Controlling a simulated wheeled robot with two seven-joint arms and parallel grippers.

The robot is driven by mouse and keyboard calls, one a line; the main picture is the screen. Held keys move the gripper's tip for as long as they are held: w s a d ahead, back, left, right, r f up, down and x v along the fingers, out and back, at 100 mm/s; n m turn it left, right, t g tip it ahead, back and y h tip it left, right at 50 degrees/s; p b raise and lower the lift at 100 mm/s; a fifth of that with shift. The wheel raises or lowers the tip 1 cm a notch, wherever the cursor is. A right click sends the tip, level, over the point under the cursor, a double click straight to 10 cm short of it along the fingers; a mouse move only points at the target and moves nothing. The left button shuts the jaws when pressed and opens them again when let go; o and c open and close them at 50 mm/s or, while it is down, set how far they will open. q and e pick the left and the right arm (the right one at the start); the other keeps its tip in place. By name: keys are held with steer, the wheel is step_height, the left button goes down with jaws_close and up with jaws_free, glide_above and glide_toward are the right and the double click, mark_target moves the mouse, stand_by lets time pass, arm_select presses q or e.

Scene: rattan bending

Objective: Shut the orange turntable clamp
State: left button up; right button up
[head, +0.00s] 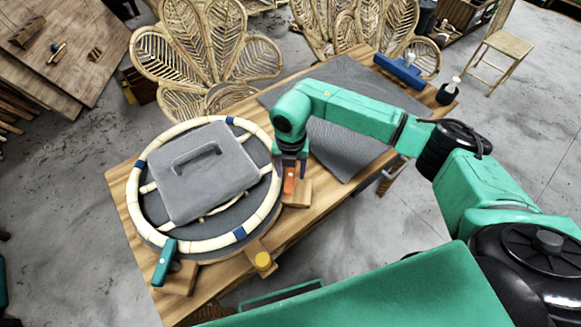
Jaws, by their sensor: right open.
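The orange clamp (290,181) sits on a wooden block at the right edge of the round turntable (158,236). Its handle looks upright. My right gripper (291,167) points down at the orange clamp from above, with its dark fingers close to the handle's top. It is open; whether it touches the handle I cannot tell. A pale rattan ring (262,213) with blue bands lies on the turntable around a grey block with a handle (205,173). My left gripper is not in view.
A dark grey mat (345,140) covers the right part of the wooden table (126,205). A blue tool (400,71) and a dark bottle (447,92) stand at the far right.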

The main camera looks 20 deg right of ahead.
steer(key=shift+f, duration=0.25)
jaws_close()
steer(key=shift+m, duration=0.4)
steer(key=m+b, duration=0.1)
steer(key=m, duration=0.2)
steer(key=shift+w+m, duration=0.1)
steer(key=shift+m, duration=0.2)
steer(key=m+b, duration=0.1)
steer(key=m, duration=0.3)
steer(key=shift+m, duration=0.3)
steer(key=m, duration=0.4)
steer(key=shift+r, duration=0.1)
steer(key=m, duration=0.4)
steer(key=shift+m, duration=0.4)
